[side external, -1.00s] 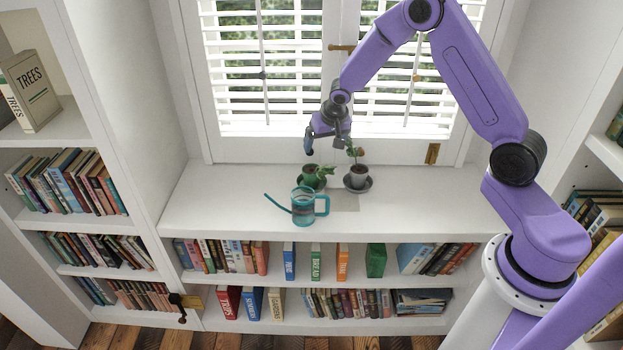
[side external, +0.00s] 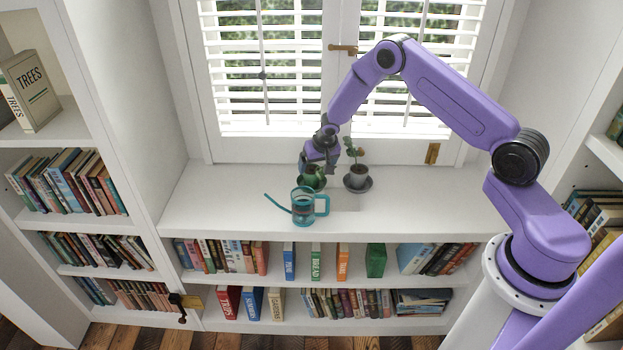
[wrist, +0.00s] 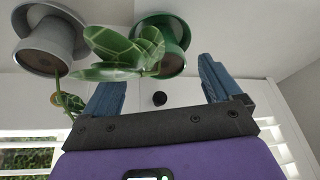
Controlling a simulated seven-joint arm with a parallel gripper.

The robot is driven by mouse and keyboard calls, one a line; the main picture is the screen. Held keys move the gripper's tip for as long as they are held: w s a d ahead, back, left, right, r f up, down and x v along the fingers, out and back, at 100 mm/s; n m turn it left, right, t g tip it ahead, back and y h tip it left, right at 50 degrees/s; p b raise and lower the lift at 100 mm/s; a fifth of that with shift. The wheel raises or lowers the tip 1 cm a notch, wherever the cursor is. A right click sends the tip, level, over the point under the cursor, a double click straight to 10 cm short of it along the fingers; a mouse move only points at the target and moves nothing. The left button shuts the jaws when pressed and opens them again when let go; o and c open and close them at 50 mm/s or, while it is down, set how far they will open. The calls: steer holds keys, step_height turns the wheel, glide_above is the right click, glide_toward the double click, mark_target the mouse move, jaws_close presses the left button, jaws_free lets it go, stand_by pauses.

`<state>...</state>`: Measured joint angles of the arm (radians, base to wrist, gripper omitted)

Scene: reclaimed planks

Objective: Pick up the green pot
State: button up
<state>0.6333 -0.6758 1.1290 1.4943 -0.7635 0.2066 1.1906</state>
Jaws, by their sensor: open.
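The green pot (side external: 313,182) stands on the white sill behind the teal watering can, with a leafy plant in it. In the wrist view the green pot (wrist: 172,62) shows at the top centre, on a green saucer, with large leaves partly in front of it. My gripper (side external: 317,170) is open just above the green pot, overlapping its plant in the side view. In the wrist view the two blue fingers of my gripper (wrist: 157,78) stand apart, with the leaves and pot beyond their tips. I cannot tell whether a finger touches the plant.
A grey pot (side external: 358,178) with a plant stands close to the right; it also shows in the wrist view (wrist: 45,50). The teal watering can (side external: 304,208) stands in front. A shuttered window (side external: 270,80) rises behind. The sill (side external: 430,200) is clear at right.

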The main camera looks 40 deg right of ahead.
mark_target(313, 173)
steer(key=shift+x, duration=2.5)
steer(key=shift+a, duration=0.2)
steer(key=c, duration=1.5)
steer(key=shift+o, duration=0.2)
steer(key=shift+r, duration=0.1)
